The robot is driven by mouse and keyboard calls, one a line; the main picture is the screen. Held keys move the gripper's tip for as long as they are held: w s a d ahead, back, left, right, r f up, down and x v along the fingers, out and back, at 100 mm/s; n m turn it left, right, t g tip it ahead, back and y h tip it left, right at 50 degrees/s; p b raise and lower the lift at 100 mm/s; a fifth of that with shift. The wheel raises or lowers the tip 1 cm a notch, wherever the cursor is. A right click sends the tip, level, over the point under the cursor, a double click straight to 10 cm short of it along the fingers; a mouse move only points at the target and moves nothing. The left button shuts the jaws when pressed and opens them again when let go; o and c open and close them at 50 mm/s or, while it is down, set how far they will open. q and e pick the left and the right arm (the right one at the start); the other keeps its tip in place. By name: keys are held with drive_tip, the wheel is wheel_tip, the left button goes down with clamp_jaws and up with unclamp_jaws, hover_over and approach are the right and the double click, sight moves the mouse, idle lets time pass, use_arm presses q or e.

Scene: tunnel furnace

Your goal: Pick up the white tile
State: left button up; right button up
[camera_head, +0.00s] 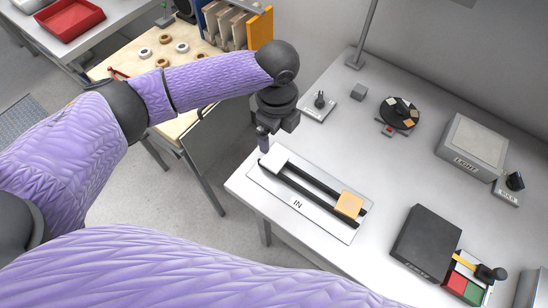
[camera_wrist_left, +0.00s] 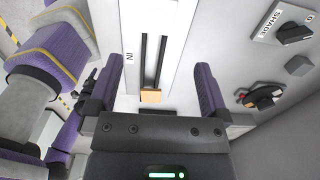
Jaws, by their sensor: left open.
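The white tile (camera_head: 274,158) lies at the far left end of the two dark rails on the white plate (camera_head: 323,224) marked IN. My left gripper (camera_head: 264,142) is just above and behind that end in the head view, pointing down, with nothing seen in it. In the left wrist view the two fingers of my left gripper (camera_wrist_left: 160,65) stand wide apart. The white tile cannot be made out there. An orange tile (camera_head: 349,204) sits at the other end of the rails, and it also shows in the left wrist view (camera_wrist_left: 151,96). My right gripper is not clearly seen.
Right of the plate are a black box (camera_head: 426,243) and red and green blocks (camera_head: 464,287). Behind are a round dark disc with coloured tiles (camera_head: 399,114), a grey box marked LIGHT (camera_head: 473,147) and a dial (camera_head: 319,101). A lamp post (camera_head: 365,35) stands at the back edge.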

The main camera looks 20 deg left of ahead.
sight(274, 160)
use_arm(q)
drive_tip(key=f+b, duration=0.1)
drive_tip(key=f, duration=0.4)
drive_tip(key=f+b, duration=0.1)
drive_tip(key=f, duration=0.3)
drive_tip(key=shift+s+a+f+b, duration=0.15)
drive_tip(key=shift+s+f+b, duration=0.05)
drive_tip(key=shift+f+b, duration=0.15)
drive_tip(key=c, duration=1.2)
